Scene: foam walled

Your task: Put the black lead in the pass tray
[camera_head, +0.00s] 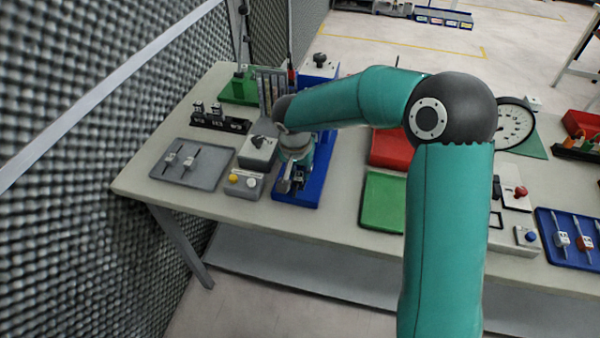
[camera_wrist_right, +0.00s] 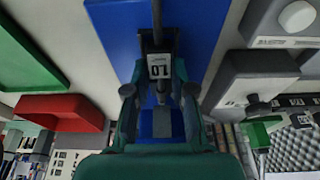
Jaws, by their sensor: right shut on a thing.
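In the wrist view the right gripper (camera_wrist_right: 160,95) is shut on a dark piece with a white label reading 1.0, which looks like the black lead (camera_wrist_right: 158,38). Its dark rod points to the top of that view. I cannot tell whether it touches the blue tray. A flat green tray (camera_head: 382,203) lies to the right, with a red tray (camera_head: 390,150) behind it. No pass marking is readable. My left gripper is out of view.
A dial (camera_head: 512,125) and another blue tray (camera_head: 572,238) are at right. A foam wall (camera_head: 70,180) is at left.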

